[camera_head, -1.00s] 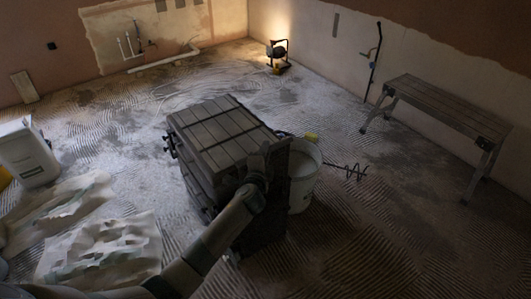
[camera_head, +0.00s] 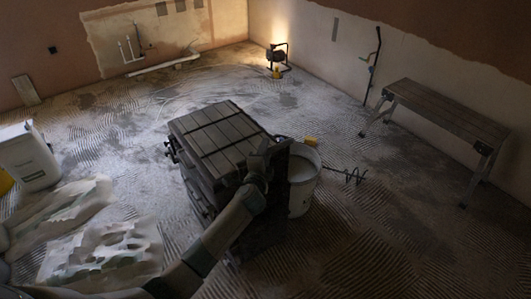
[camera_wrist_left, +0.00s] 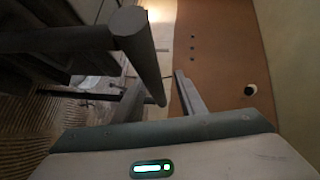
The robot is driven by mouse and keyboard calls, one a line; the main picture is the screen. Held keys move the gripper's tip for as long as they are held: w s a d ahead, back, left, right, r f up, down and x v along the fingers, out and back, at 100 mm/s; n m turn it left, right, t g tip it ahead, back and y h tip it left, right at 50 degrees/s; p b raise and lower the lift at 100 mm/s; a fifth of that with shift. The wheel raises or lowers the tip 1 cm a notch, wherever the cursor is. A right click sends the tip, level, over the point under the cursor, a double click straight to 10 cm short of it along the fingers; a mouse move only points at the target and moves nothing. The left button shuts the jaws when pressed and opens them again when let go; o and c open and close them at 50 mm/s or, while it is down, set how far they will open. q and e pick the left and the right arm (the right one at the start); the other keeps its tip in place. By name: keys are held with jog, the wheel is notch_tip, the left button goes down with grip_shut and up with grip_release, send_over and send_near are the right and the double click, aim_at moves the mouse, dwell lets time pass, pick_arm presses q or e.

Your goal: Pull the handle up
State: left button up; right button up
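A dark, wood-slatted cabinet (camera_head: 205,128) stands on the floor in the middle of the head view, with drawer-like fronts on its left side. My left arm reaches up to its near right corner, with the left gripper (camera_head: 268,153) at the top edge there. In the left wrist view, a thick dark round bar (camera_wrist_left: 143,55), apparently the handle, stands out from the cabinet's dark side (camera_wrist_left: 40,60). My left gripper (camera_wrist_left: 160,95) looks open, with the bar's end between the fingers and a gap on the right. Contact cannot be told. My right gripper is not seen.
A white bucket (camera_head: 303,190) stands close against the cabinet's right side. A black coiled mixer rod (camera_head: 345,175) lies beyond it. A workbench (camera_head: 440,108) stands by the right wall. Floor behind the cabinet is mostly clear.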

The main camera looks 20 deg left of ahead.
pick_arm(q)
jog(key=shift+f, duration=0.15)
jog(key=shift+s, duration=0.15)
